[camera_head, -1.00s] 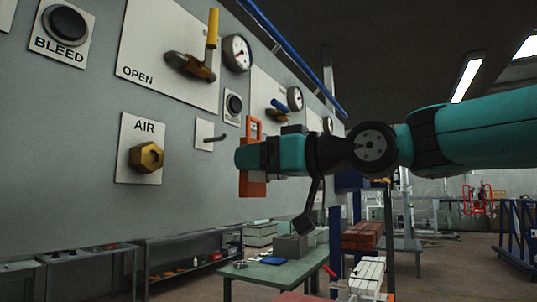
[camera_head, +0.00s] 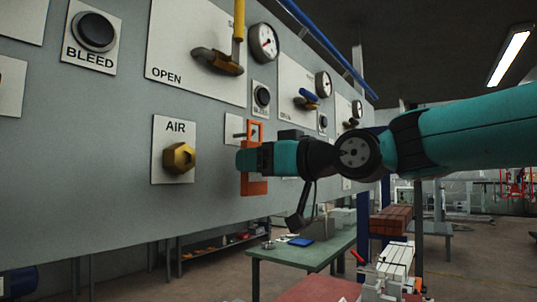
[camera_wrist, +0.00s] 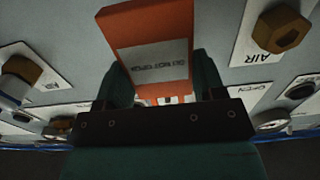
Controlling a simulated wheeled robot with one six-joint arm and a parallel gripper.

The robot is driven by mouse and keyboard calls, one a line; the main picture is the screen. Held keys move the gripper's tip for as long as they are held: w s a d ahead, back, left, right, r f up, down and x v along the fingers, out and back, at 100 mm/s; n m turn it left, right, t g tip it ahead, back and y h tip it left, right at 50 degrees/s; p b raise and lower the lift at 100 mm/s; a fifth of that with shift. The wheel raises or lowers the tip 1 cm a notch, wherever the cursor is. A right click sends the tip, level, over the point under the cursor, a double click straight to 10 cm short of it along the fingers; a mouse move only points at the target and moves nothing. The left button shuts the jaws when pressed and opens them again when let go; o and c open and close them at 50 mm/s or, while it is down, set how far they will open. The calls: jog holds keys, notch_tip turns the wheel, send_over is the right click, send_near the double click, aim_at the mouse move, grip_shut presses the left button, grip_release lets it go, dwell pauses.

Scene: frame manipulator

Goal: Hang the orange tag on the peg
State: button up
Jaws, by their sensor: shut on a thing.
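My gripper (camera_head: 252,158) is shut on the orange tag (camera_head: 255,187) and holds it upright in front of the grey panel. The tag has an opening near its top end. In the wrist view the tag (camera_wrist: 125,28) shows a pale label with dark lettering, between the fingers of my gripper (camera_wrist: 165,85). The peg (camera_head: 239,135) sticks out of a small white plate (camera_head: 229,124) on the panel. The tag's top end overlaps the right edge of that plate, beside the peg tip. I cannot tell whether the peg is in the opening. The wrist view does not show the peg.
A brass AIR knob (camera_head: 179,158) stands left of the tag. A yellow-handled valve (camera_head: 222,60), a gauge (camera_head: 263,42) and a black button (camera_head: 262,96) are above. A green table (camera_head: 310,255) stands below, beyond the panel. Free air lies in front of the panel.

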jog(key=shift+p+x, duration=0.5)
jog(key=shift+x, duration=0.4)
jog(key=shift+w+a+f+b, duration=0.35)
jog(key=shift+a+f+b, duration=0.2)
jog(key=shift+b, duration=0.1)
jog(key=o, duration=1.1)
